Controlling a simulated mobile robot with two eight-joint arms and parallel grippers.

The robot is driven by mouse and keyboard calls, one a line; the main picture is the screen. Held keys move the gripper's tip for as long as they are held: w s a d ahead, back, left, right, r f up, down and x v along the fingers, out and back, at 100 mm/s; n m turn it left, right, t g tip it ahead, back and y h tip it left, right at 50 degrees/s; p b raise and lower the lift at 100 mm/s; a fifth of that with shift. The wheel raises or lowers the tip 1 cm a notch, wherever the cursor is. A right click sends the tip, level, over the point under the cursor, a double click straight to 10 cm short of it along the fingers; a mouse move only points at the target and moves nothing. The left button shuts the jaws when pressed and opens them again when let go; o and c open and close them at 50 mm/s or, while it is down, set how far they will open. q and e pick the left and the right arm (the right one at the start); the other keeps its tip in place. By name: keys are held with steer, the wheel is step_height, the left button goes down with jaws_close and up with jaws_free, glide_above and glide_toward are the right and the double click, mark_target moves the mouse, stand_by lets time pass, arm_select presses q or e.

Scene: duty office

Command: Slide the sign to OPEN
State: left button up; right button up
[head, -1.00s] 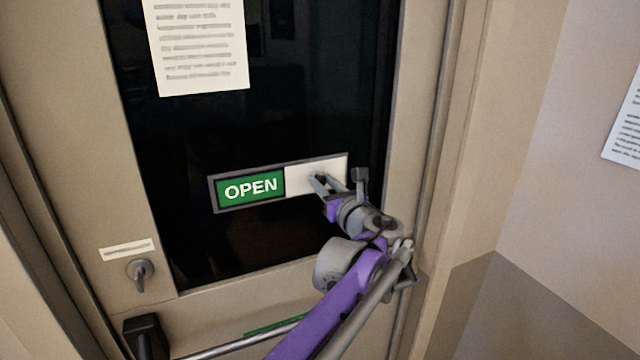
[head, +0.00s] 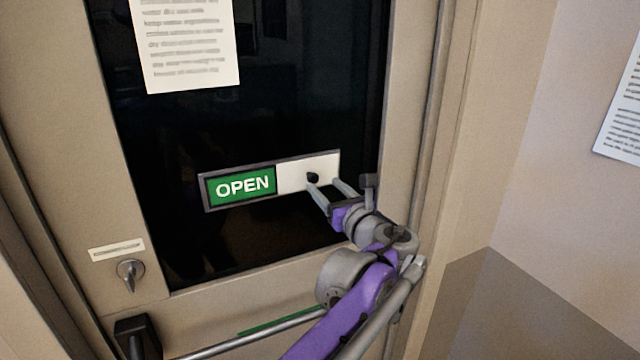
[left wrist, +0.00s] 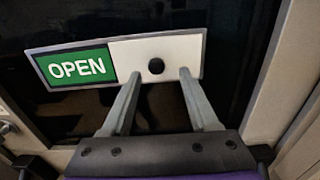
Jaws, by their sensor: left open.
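The sign (head: 210,196) is mounted on the door's dark glass in a grey frame. Its left part shows OPEN in white on green, and its right part is a white sliding panel (head: 292,177) with a small black knob (head: 313,177). In the left wrist view the panel (left wrist: 185,50) and knob (left wrist: 156,66) show plainly. My left gripper (head: 331,181) is open and empty just in front of the panel. In the left wrist view its fingertips (left wrist: 160,74) lie either side of and a little below the knob, apart from it. My right gripper is not in view.
A printed notice (head: 187,45) is on the glass above. A wall (head: 560,190) stands at the right.

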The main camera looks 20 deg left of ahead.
arm_select(q)
steer(key=v, duration=0.6)
steer(key=shift+s+d, duration=0.15)
steer(key=s+a+f+n+g+h, duration=0.3)
steer(key=s+f+n, duration=0.3)
steer(key=f, duration=0.3)
steer(key=s+a+f+n+g+h, duration=0.25)
steer(key=s+f+n, duration=0.4)
steer(key=f, duration=0.35)
steer(key=s+d+f+n+h, duration=0.4)
steer(key=s+f+n, duration=0.2)
steer(key=f+n, duration=0.1)
steer(key=s+d+f+n+h, duration=0.4)
steer(key=s+f+n, duration=0.2)
steer(key=s+f, duration=0.1)
steer(key=shift+f+n+g, duration=0.35)
steer(key=shift+f, duration=0.45)
steer(key=shift+d, duration=0.1)
